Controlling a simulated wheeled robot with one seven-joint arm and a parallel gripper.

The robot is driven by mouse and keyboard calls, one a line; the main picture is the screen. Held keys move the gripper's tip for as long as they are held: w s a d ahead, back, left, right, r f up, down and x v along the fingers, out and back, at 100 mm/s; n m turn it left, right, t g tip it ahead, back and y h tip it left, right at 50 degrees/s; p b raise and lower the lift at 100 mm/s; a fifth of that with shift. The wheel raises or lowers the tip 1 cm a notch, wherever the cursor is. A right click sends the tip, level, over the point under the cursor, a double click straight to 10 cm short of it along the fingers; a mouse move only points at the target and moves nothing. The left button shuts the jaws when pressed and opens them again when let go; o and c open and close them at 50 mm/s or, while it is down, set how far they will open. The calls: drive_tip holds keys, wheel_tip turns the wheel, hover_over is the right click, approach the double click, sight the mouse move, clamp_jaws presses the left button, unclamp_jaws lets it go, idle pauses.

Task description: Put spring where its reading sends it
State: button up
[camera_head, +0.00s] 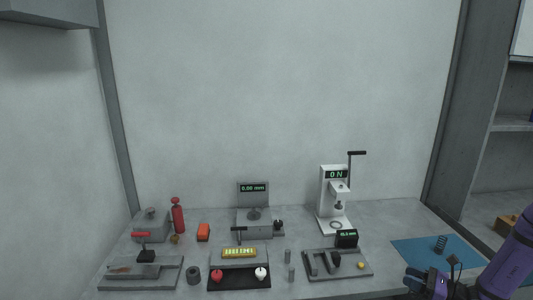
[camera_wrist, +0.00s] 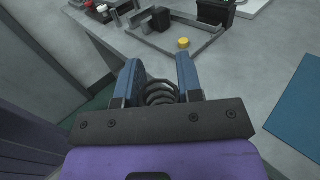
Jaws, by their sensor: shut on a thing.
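My gripper (camera_wrist: 160,72) is shut on a dark coil spring (camera_wrist: 160,93), which sits between its two blue fingers in the wrist view. In the head view my gripper (camera_head: 428,282) is at the bottom right, beside the blue mat (camera_head: 412,252), and the held spring cannot be made out there. Another dark spring (camera_head: 440,243) shows on the mat. A white press (camera_head: 333,195) with a lever reads 0 N. A grey gauge (camera_head: 253,210) reads 0.00 mm. A grey fixture (camera_head: 338,264) with a small display and a yellow knob (camera_wrist: 183,43) lies ahead of my gripper.
Bare bench lies between fixture and mat.

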drive_tip(key=w+a+r+m+t+h, duration=0.1)
drive_tip(key=w+a+m+t+h, duration=0.2)
drive_tip(key=a+h, duration=0.3)
drive_tip(key=w+a+r+m+t+h, duration=0.1)
drive_tip(key=w+a+m+h, duration=0.4)
drive_tip(key=a, duration=0.8)
drive_tip(key=shift+m+t+h, duration=0.7)
drive_tip(key=shift+t+h, duration=0.2)
drive_tip(key=shift+h, duration=0.2)
drive_tip(key=shift+w+r, duration=0.1)
